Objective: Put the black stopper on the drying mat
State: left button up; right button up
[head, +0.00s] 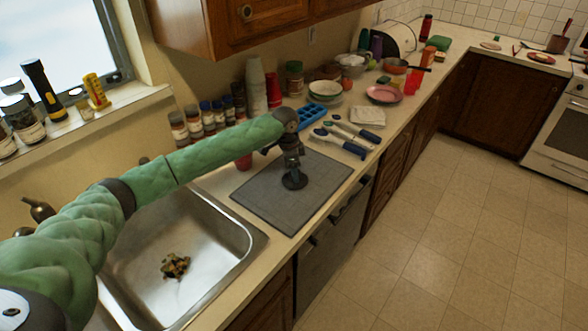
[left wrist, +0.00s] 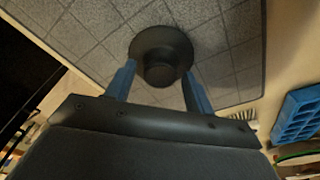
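The black stopper (head: 294,181), a round disc with a raised knob, appears to lie flat on the grey drying mat (head: 258,193), near its middle. It also shows in the left wrist view (left wrist: 161,70), with the mat's grid (left wrist: 232,65) behind it. My left gripper (head: 294,166) points down right over the stopper. In the left wrist view its blue fingers (left wrist: 159,72) stand apart on either side of the knob, with a small gap visible beside it. The tips overlap the disc's edge in the picture; contact with it cannot be told. My right gripper is not in view.
The steel sink (head: 215,238), with a brown-green clump (head: 175,265) in it, is left of the mat. A blue tray (head: 310,114) and utensils with dark handles (head: 350,137) lie behind the mat.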

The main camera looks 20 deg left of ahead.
aim_at(289, 179)
pick_arm(q)
jog(key=shift+r, duration=0.1)
jog(key=shift+r, duration=0.15)
jog(key=r, duration=0.1)
jog(key=r+b, duration=0.2)
jog(key=shift+s+a+r, duration=0.1)
jog(key=shift+a+r, duration=0.2)
notch_tip(289, 179, up, 8)
jog(key=a+b, duration=0.1)
jog(key=b, duration=0.2)
jog(key=shift+s, duration=0.3)
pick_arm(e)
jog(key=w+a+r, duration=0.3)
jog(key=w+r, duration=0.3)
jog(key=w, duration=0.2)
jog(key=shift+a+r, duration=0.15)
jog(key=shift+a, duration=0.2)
